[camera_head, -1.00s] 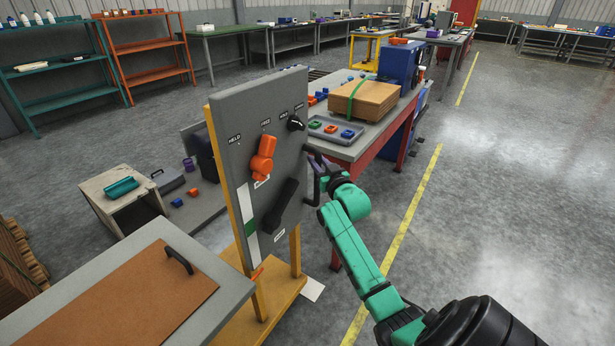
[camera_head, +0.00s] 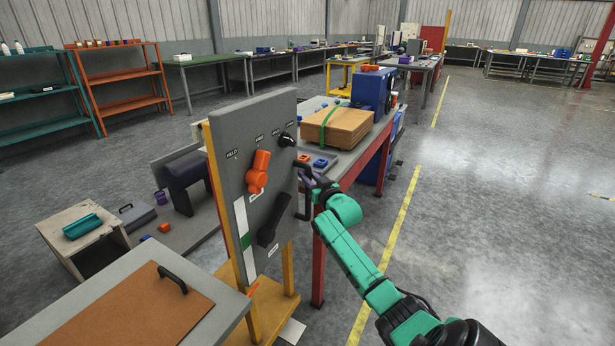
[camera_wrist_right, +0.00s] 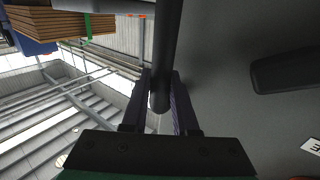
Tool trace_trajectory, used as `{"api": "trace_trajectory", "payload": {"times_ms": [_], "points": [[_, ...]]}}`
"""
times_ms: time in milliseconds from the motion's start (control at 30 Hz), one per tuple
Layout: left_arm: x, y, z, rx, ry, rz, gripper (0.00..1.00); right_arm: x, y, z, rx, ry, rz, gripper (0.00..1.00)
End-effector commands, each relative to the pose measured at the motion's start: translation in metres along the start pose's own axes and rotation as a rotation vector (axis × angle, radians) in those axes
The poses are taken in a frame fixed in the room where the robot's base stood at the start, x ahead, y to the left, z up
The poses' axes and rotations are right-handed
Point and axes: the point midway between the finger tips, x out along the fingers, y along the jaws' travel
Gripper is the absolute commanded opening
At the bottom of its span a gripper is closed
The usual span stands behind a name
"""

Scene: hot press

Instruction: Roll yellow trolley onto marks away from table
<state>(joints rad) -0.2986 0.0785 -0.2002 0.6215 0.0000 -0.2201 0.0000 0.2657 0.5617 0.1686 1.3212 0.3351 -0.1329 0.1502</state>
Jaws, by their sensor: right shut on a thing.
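The yellow trolley carries an upright grey panel (camera_head: 226,165) on a yellow frame and low yellow base (camera_head: 275,312). An orange knob, black levers and labels are on the panel face. A dark bar handle (camera_head: 308,208) stands on its right edge. My right gripper (camera_head: 312,183) is at this handle, arm reaching in from the lower right. In the right wrist view, the fingers (camera_wrist_right: 159,100) are shut around the dark bar (camera_wrist_right: 167,45). A white floor patch (camera_head: 292,331) lies beside the base's right corner; I cannot tell if it is a mark. My left gripper is out of view.
The red-legged table (camera_head: 318,265) stands close behind the trolley, with boxes (camera_head: 337,126) on it. A grey bench with a brown board (camera_head: 130,315) is at front left. The floor right of the yellow line (camera_head: 392,240) is clear.

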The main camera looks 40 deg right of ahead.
Motion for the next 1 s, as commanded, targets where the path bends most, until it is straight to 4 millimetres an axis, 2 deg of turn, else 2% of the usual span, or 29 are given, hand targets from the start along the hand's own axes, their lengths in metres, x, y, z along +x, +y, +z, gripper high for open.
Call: {"api": "trace_trajectory", "payload": {"times_ms": [33, 167, 200, 233, 267, 667, 867, 1000], "points": [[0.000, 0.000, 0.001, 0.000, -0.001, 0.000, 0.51, -0.001, 0.003, 0.006, -0.002, -0.014, 0.005, 0.00], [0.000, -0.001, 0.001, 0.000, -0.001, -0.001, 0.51, -0.001, 0.003, 0.006, -0.002, -0.014, 0.006, 0.00], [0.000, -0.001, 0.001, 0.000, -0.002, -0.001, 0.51, -0.001, 0.003, 0.006, -0.002, -0.014, 0.006, 0.42], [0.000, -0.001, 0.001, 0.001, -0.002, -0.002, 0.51, -0.001, 0.003, 0.005, -0.002, -0.012, 0.006, 0.54], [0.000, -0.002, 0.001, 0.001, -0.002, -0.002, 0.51, -0.001, 0.003, 0.005, -0.002, -0.011, 0.005, 0.57], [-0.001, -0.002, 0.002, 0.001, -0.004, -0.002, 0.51, -0.006, 0.001, 0.002, 0.000, -0.005, 0.001, 0.57], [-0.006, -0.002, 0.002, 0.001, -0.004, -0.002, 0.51, -0.038, 0.001, 0.003, -0.001, -0.008, 0.001, 0.57], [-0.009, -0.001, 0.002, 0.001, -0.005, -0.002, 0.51, -0.072, 0.001, 0.004, -0.001, -0.009, 0.002, 0.57]]}}
